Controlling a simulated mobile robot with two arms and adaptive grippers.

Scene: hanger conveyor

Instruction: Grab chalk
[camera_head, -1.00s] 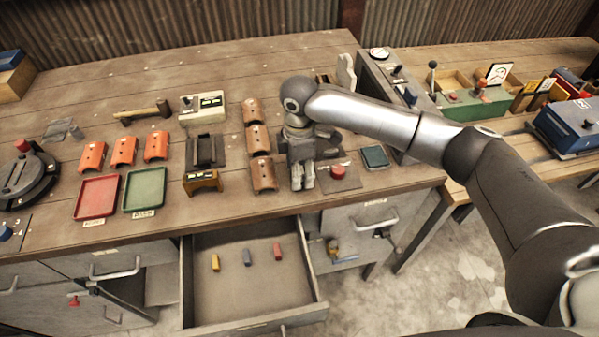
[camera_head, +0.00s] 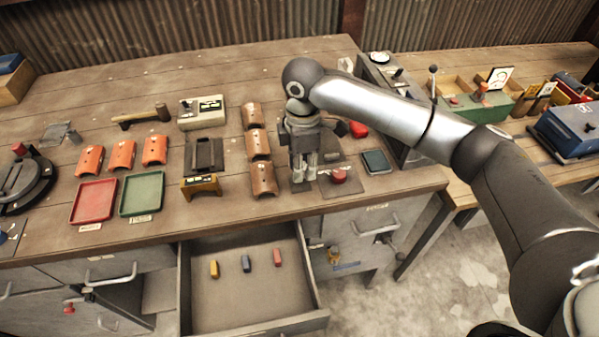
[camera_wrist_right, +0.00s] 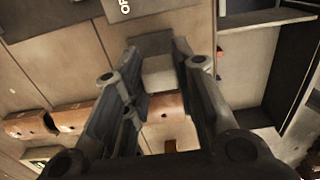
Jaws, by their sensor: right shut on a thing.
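My right gripper (camera_head: 303,182) points down at the front of the workbench, between the brown curved pieces and the red button. In the right wrist view its fingers (camera_wrist_right: 157,62) are closed in on a pale block (camera_wrist_right: 160,76). The block is partly hidden by the fingers; I cannot tell whether it is chalk. My left gripper is not in view.
The open drawer (camera_head: 195,312) has bare floor around the sticks. Brown curved pieces (camera_head: 262,178) stand left of my gripper, a red button (camera_head: 338,175) to its right. A red tray (camera_head: 94,200) and a green tray (camera_head: 143,191) lie farther left.

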